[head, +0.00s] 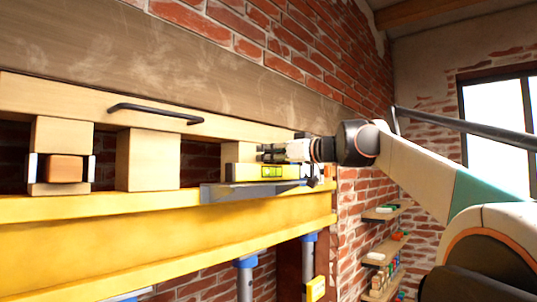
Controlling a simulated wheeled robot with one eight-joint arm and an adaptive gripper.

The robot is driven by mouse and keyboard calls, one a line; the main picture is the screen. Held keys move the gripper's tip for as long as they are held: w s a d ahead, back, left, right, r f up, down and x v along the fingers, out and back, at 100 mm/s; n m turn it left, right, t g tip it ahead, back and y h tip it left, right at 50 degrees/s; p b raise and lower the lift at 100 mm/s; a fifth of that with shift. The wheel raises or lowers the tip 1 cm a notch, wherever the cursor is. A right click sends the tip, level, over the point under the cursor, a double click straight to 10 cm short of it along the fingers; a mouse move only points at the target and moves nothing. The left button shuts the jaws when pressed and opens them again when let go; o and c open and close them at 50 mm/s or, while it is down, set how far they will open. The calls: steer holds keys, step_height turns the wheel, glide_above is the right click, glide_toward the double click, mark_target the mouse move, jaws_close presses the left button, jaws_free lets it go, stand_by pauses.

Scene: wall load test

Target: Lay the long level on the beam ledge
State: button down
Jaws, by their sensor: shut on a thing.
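The long level (246,172) is a yellow bar with a green vial window, seen near the centre of the head view. My gripper (268,152) comes in from the right, its dark fingers pointing left at the level's upper side. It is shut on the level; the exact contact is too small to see. The level looks roughly horizontal, just above a grey flat piece (228,194) at the beam's front edge. The beam ledge (110,204) is the top of the large yellow beam. I cannot tell whether the level touches the ledge or the grey piece.
Wooden blocks (148,160) stand on the ledge to the left, under a timber with a black handle (155,112). Props with blue heads (246,262) stand beneath the beam. A smaller yellow object (316,289) is low right. Wall shelves (385,213) hold small items. The ledge between blocks is bare.

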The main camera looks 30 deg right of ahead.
steer(key=shift+f, duration=0.25)
steer(key=c, duration=1.4)
jaws_free()
steer(key=shift+s, duration=0.1)
steer(key=v, duration=0.7)
steer(key=shift+s, duration=0.2)
